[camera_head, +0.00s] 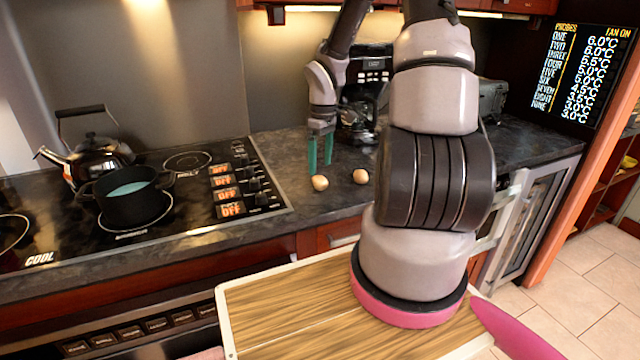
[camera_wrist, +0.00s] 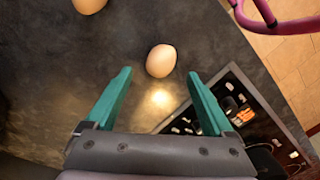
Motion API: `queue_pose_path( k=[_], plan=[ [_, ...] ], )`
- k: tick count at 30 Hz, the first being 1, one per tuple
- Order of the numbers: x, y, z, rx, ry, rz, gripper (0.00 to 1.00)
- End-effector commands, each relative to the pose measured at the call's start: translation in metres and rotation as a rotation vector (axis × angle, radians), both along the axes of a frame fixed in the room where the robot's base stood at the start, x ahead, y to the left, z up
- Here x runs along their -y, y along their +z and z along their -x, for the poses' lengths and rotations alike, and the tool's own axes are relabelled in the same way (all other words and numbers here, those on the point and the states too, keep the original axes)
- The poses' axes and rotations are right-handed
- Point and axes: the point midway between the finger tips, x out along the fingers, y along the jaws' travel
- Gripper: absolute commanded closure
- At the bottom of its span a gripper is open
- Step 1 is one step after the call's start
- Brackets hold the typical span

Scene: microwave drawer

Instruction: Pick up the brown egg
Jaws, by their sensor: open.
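Two eggs lie on the dark countertop (camera_head: 270,215) in the head view. The left egg (camera_head: 320,183) is light brown and sits just below my gripper (camera_head: 320,152). The right egg (camera_head: 361,176) is of a similar colour and lies a little apart. In the wrist view one pale brown egg (camera_wrist: 161,61) lies ahead of the gap between my green fingers (camera_wrist: 157,98). The other egg (camera_wrist: 89,4) is cut off at the top edge. My gripper is open and empty, its fingers pointing down, with no visible contact with an egg.
A coffee machine (camera_head: 366,90) stands behind the eggs. The stove (camera_head: 185,228) lies to the left, with a dark pot (camera_head: 128,205) and a kettle (camera_head: 88,160) on it. The counter's front edge is close to the eggs. Some bare counter lies around them.

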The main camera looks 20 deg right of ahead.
Motion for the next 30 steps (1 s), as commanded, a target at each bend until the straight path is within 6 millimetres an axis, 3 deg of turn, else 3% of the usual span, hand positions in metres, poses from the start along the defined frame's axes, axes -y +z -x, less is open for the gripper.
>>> queue_pose_path(
  k=[12,20,21,25,30],
  plan=[
    [-0.004,-0.05,0.002,-0.001,0.001,0.001,0.13],
    [-0.004,-0.054,0.002,0.001,-0.002,0.0,0.13],
    [-0.004,-0.054,0.002,0.001,-0.002,0.0,0.17],
    [-0.004,-0.054,0.002,0.0,-0.002,0.001,0.66],
    [-0.004,-0.054,0.002,0.001,-0.002,0.0,0.67]
  ],
)
